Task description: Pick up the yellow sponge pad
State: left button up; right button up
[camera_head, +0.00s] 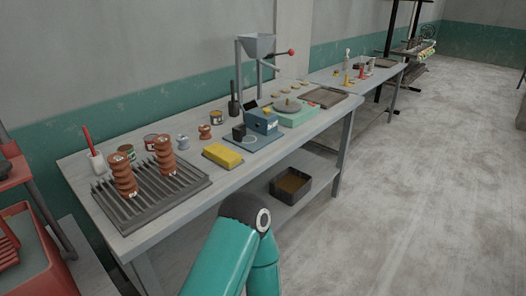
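The yellow sponge pad (222,156) lies flat on the grey workbench (205,186), near its front edge. It sits between the dark ribbed rack on the left and the blue device on the right. One of my arms, teal with a dark joint, rises from the bottom centre in front of the bench, below and apart from the pad. Neither of my grippers shows in this view. Nothing covers the pad.
A dark ribbed rack (146,205) with brown ridged cylinders (165,155) stands left of the pad. A blue device (262,122) and a pale green scale (297,117) stand to the right. A black bin (290,186) rests on the lower shelf. The floor at right is clear.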

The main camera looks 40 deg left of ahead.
aim_at(228, 158)
jog(key=z, duration=0.2)
jog(key=i, duration=4.5)
jog(key=u, duration=2.55)
jog(key=i, duration=0.4)
jog(key=u, duration=2.2)
